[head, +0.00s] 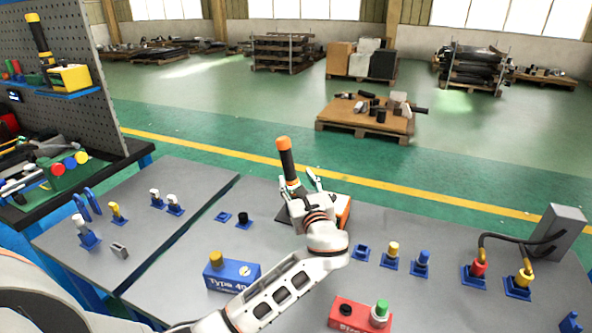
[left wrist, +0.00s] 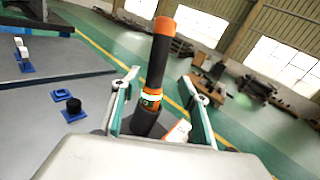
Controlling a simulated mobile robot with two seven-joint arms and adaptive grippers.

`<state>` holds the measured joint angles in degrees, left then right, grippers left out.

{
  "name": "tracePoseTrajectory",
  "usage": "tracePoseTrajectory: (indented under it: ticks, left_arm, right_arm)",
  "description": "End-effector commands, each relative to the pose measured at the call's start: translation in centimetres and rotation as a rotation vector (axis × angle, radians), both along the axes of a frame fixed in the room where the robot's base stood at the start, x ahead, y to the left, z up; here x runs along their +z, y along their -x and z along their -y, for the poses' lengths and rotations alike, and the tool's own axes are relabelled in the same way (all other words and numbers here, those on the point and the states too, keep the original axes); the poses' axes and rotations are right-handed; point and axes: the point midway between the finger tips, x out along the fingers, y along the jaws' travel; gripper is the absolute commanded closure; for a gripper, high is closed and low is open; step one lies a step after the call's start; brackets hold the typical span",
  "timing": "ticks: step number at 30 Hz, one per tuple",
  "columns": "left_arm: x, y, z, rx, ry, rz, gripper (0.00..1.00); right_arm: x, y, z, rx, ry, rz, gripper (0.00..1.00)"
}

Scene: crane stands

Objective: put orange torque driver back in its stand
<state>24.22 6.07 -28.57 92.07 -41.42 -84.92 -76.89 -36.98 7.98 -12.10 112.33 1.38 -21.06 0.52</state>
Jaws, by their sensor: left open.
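The orange torque driver (head: 288,163) has a black body and an orange cap. It stands nearly upright, slightly tilted in the head view. My left gripper (head: 298,182) is open at the driver's lower part. In the left wrist view the driver (left wrist: 158,62) rises between the two spread fingers of the left gripper (left wrist: 160,77), with a gap visible at the right finger. A dark base piece (head: 283,216) shows beside the gripper. My right gripper is not in view.
An orange and white object (head: 344,212) is close behind the gripper. A blue box (head: 232,275) and a red box (head: 346,315) stand nearer. Blue sockets with connectors (head: 391,262) line the right, by a grey post (head: 562,232). Bare grey tabletop lies between.

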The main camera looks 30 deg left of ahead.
Motion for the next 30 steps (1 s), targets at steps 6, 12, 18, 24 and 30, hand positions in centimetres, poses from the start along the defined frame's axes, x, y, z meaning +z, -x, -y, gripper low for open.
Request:
tracePoseTrajectory:
  ticks: [6, 12, 18, 24, 30]
  left_arm:
    - [0.0, -1.7, -1.6, 0.001, -0.001, 0.000, 0.55]
    - [-0.2, -3.6, -3.5, 0.002, -0.002, 0.001, 0.55]
    - [-0.3, -5.2, -4.8, 0.000, -0.001, 0.001, 0.55]
    - [-0.4, -5.4, -4.9, 0.001, 0.000, 0.000, 0.55]
    - [-0.4, -5.4, -4.9, 0.000, 0.000, 0.000, 0.89]
  right_arm:
    - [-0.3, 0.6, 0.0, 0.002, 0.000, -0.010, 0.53]
    - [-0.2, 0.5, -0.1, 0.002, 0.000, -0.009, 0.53]
    - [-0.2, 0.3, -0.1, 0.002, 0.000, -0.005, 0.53]
    - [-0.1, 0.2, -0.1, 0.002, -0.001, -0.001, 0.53]
    - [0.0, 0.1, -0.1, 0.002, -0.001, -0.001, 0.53]
